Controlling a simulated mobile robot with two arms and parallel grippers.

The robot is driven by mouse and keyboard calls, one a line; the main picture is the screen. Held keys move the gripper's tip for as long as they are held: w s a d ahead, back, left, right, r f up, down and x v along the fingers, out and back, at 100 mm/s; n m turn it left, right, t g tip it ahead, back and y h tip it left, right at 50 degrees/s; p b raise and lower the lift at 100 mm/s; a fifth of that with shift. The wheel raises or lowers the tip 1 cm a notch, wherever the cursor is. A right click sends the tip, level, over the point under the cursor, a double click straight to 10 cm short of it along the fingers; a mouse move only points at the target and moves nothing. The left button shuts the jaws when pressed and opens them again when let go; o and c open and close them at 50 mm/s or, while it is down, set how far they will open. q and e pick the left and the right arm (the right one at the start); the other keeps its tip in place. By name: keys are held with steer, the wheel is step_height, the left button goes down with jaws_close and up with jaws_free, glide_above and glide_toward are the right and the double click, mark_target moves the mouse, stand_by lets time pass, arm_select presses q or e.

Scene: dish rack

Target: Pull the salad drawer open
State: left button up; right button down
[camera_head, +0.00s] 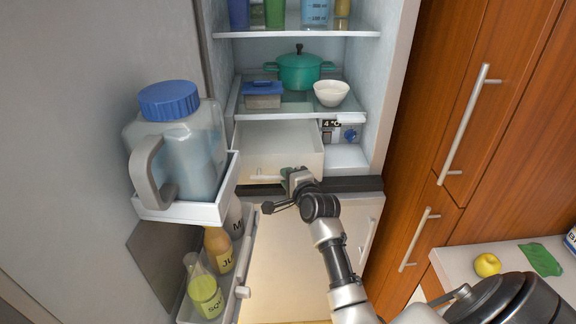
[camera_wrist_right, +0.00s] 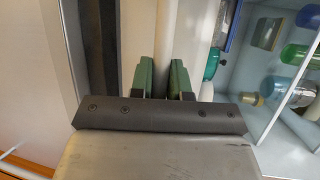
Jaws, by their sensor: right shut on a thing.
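The salad drawer (camera_head: 250,142) is a pale box low in the open fridge, under the glass shelf. Its light bar handle (camera_head: 262,178) runs across the lower front. My right gripper (camera_head: 285,177) is at the right part of this handle and shut on it. In the right wrist view, the green fingers of my right gripper (camera_wrist_right: 164,80) stand either side of a pale bar (camera_wrist_right: 168,35), the handle. How far out the drawer stands is hard to tell. My left gripper is not in view.
The fridge door stands open at left, with a blue-lidded jug (camera_head: 176,140) in its upper bin (camera_head: 190,212) and bottles (camera_head: 205,290) below. A green pot (camera_head: 299,72), a white bowl (camera_head: 331,93) and a blue-lidded box (camera_head: 263,95) sit on the shelf above the drawer.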

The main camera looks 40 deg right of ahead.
steer(key=shift+s+a, duration=0.15)
steer(key=shift+s, duration=0.1)
steer(key=c, duration=1.1)
jaws_free()
steer(key=shift+w, duration=0.1)
steer(key=b+v, duration=0.1)
steer(key=v, duration=1)
steer(key=shift+b, duration=0.4)
steer(key=shift+w+f, duration=0.1)
steer(key=shift+f, duration=0.1)
